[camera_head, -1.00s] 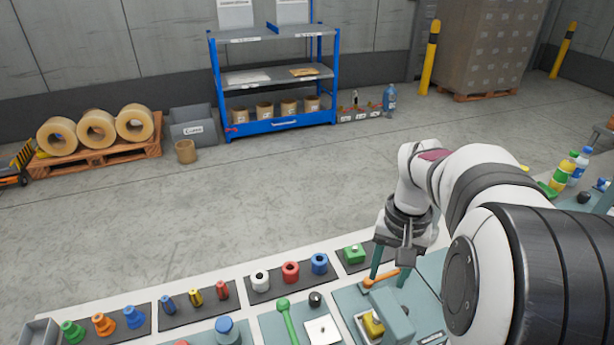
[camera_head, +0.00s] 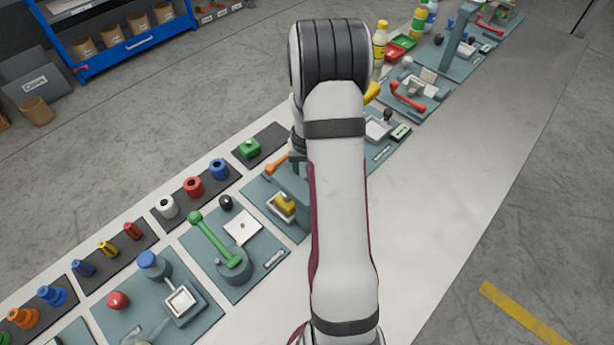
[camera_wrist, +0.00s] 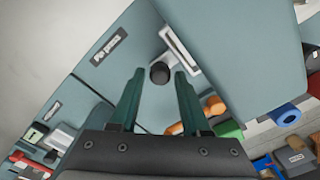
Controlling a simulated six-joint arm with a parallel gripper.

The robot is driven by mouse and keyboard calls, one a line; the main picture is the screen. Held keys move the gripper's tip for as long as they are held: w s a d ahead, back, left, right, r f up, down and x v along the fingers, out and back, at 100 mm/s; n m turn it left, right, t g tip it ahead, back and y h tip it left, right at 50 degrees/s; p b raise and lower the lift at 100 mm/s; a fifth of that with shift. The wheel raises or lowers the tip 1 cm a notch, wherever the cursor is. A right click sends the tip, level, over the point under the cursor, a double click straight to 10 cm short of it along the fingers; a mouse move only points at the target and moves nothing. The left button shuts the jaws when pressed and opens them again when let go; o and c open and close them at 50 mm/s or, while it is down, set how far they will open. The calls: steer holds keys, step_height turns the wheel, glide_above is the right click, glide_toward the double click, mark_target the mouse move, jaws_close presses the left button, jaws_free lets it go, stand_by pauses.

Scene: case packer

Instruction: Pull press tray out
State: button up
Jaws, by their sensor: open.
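In the wrist view, my gripper (camera_wrist: 160,74) is open, its two green fingers pointing at a round black knob (camera_wrist: 160,73). The knob shows between the fingertips, with gaps on both sides; I cannot tell the height difference. It sits at the end of a pale tray (camera_wrist: 181,50), which runs partly under a large teal press block (camera_wrist: 235,45). In the head view my arm hides most of the gripper. A yellow piece (camera_head: 284,202) lies in a pale-rimmed holder there, beside an orange lever (camera_head: 277,164). The lever also shows in the wrist view (camera_wrist: 175,128).
A green block (camera_head: 249,148) sits on a dark mat behind the station. A green-lever station (camera_head: 215,240) lies to the left, and a red-lever station (camera_head: 408,97) to the right. The bench front (camera_head: 430,200) is clear on the right.

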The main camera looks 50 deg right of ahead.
steer(key=shift+f, duration=0.4)
jaws_close()
stand_by(1.2)
